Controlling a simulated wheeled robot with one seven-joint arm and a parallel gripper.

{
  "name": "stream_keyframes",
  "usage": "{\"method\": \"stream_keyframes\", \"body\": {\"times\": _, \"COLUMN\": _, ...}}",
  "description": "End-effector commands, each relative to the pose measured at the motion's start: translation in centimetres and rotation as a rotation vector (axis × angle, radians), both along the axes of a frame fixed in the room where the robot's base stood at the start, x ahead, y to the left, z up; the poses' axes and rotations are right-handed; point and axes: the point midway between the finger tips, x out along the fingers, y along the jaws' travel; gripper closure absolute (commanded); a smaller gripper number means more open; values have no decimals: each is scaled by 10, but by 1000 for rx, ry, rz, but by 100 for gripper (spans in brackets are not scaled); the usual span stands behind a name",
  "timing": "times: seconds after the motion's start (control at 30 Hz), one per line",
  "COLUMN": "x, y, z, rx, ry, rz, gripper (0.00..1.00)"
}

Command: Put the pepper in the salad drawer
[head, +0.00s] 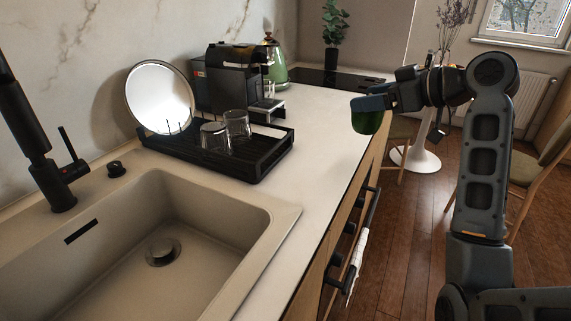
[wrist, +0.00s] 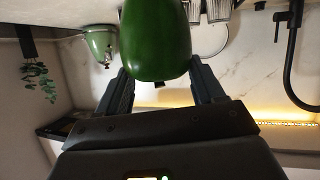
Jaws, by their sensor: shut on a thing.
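A dark green pepper (head: 366,121) hangs from my gripper (head: 372,103) in the head view, in the air at the right edge of the counter. In the wrist view the pepper (wrist: 155,40) is large and sits between the two fingers of my gripper (wrist: 160,75), which are shut on it. The salad drawer cannot be made out in either view.
The counter (head: 322,120) has a clear strip along its right side. A black dish rack (head: 262,155) holds glasses and a round plate (head: 160,95). The sink (head: 200,205) is at the front left. Black handles (head: 350,270) stick out from the cabinet front. A chair (head: 535,165) stands at the right.

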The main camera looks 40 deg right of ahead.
Motion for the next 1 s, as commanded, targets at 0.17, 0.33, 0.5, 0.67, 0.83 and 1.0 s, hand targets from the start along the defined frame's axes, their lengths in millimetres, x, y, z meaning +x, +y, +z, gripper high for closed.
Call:
{"method": "stream_keyframes", "body": {"times": 0.17, "x": 6, "y": 8, "z": -5, "rx": 2, "ry": 0, "rz": 1, "gripper": 63}}
{"method": "stream_keyframes", "body": {"times": 0.33, "x": 24, "y": 34, "z": -25, "rx": 3, "ry": 3, "rz": 4, "gripper": 63}}
{"method": "stream_keyframes", "body": {"times": 0.5, "x": 45, "y": 62, "z": -46, "rx": 3, "ry": 2, "rz": 3, "gripper": 63}}
{"method": "stream_keyframes", "body": {"times": 0.67, "x": 62, "y": 84, "z": -62, "rx": 2, "ry": 2, "rz": 2, "gripper": 63}}
{"method": "stream_keyframes", "body": {"times": 0.83, "x": 69, "y": 93, "z": -70, "rx": 0, "ry": 0, "rz": 0, "gripper": 63}}
{"method": "stream_keyframes", "body": {"times": 1.0, "x": 70, "y": 93, "z": -83, "rx": 3, "ry": 2, "rz": -2, "gripper": 63}}
